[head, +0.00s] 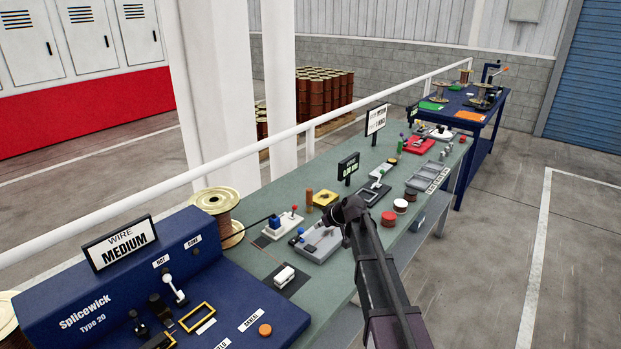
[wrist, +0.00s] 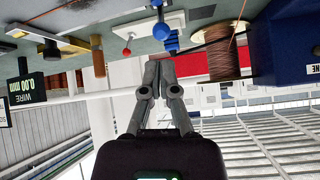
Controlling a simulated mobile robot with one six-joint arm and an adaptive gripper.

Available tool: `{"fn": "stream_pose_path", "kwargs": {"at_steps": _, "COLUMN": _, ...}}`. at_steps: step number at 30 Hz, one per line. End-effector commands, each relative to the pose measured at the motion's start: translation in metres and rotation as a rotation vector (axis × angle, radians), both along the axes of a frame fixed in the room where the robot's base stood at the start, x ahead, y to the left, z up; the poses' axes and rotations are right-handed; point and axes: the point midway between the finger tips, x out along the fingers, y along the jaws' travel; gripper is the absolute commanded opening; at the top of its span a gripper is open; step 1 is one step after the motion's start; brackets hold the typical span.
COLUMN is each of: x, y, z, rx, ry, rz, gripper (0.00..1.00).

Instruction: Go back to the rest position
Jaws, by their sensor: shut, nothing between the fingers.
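My gripper (wrist: 160,66) is shut and empty, its two grey fingers together in the wrist view. That view is upside down, with the green bench along its top edge. In the head view my dark arm reaches up from the lower right over the bench (head: 330,188); the fingers cannot be made out there. Beyond the fingertips are a white-based lever with a red ball (wrist: 126,51), a blue part (wrist: 172,42) and a spool of copper wire (wrist: 216,50). The fingers appear clear of them, though the exact gap cannot be judged.
The blue Splicewick machine (head: 180,290) fills the near left. Small fixtures, spools and signs crowd the bench, including the black display sign (head: 348,167). A white rail (head: 250,151) runs behind it. Open floor (head: 500,220) lies to the right.

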Motion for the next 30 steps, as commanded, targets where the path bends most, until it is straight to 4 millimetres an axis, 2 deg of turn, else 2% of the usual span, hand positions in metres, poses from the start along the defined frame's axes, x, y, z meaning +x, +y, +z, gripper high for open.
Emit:
{"fn": "stream_pose_path", "kwargs": {"at_steps": 5, "x": -0.051, "y": -0.011, "z": -0.012, "rx": -0.033, "ry": 0.109, "rz": -0.044, "gripper": 0.0}}
{"fn": "stream_pose_path", "kwargs": {"at_steps": 8, "x": -0.093, "y": -0.023, "z": -0.022, "rx": -0.067, "ry": 0.205, "rz": -0.096, "gripper": 0.0}}
{"fn": "stream_pose_path", "kwargs": {"at_steps": 15, "x": -0.212, "y": -0.064, "z": -0.044, "rx": -0.192, "ry": 0.472, "rz": -0.305, "gripper": 0.0}}
{"fn": "stream_pose_path", "kwargs": {"at_steps": 18, "x": -0.256, "y": -0.081, "z": -0.049, "rx": -0.248, "ry": 0.563, "rz": -0.407, "gripper": 0.0}}
{"fn": "stream_pose_path", "kwargs": {"at_steps": 21, "x": -0.29, "y": -0.094, "z": -0.052, "rx": -0.295, "ry": 0.63, "rz": -0.499, "gripper": 0.0}}
{"fn": "stream_pose_path", "kwargs": {"at_steps": 25, "x": -0.317, "y": -0.106, "z": -0.052, "rx": -0.335, "ry": 0.682, "rz": -0.58, "gripper": 0.0}}
{"fn": "stream_pose_path", "kwargs": {"at_steps": 30, "x": -0.327, "y": -0.111, "z": -0.052, "rx": -0.353, "ry": 0.703, "rz": -0.619, "gripper": 0.0}}
